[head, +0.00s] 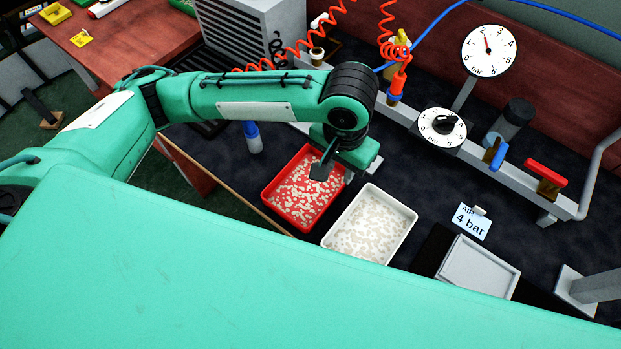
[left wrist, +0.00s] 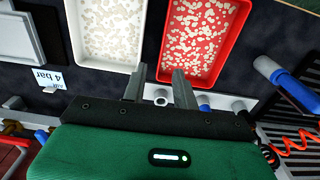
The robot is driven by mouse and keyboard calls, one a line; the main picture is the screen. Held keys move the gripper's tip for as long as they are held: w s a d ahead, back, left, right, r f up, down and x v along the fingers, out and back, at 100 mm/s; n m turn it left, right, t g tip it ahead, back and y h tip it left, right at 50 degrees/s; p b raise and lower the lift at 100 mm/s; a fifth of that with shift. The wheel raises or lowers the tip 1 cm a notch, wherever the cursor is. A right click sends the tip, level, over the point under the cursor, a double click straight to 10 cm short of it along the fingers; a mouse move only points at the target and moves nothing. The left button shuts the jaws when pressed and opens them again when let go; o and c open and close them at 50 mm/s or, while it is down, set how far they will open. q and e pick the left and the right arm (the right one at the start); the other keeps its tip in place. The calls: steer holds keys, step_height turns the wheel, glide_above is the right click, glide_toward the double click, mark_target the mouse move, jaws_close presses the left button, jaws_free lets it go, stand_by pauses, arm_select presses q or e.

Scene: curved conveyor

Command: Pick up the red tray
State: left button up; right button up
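The red tray (head: 270,196) holds many small pale pieces and lies flat on the dark bench top. It also shows at the upper right of the left wrist view (left wrist: 240,30). My left gripper (head: 325,168) hangs over the tray's far right part in the head view and hides some of it. In the left wrist view my left gripper (left wrist: 158,76) is open, with nothing between its two fingers. One finger overlaps the red tray's near edge; the other is by the white tray's corner. I cannot tell whether either touches. My right gripper is in neither view.
A white tray (head: 408,228) with pale pieces stands close beside the red one. A grey metal rail (head: 480,160) with gauges and valves runs along the back. Orange coiled hoses (head: 390,30) hang near my arm.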

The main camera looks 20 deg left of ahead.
arm_select(q)
glide_above(332, 199)
steer(key=f, duration=0.8)
steer(key=shift+w+d+f+b, duration=0.1)
steer(key=shift+w+f+b, duration=0.05)
steer(key=shift+w+b, duration=0.15)
steer(key=shift+s+f, duration=0.15)
steer(key=shift+f, duration=1.2)
steer(key=shift+s+f, duration=0.1)
steer(key=shift+f, duration=1.25)
steer(key=shift+c, duration=0.4)
jaws_close()
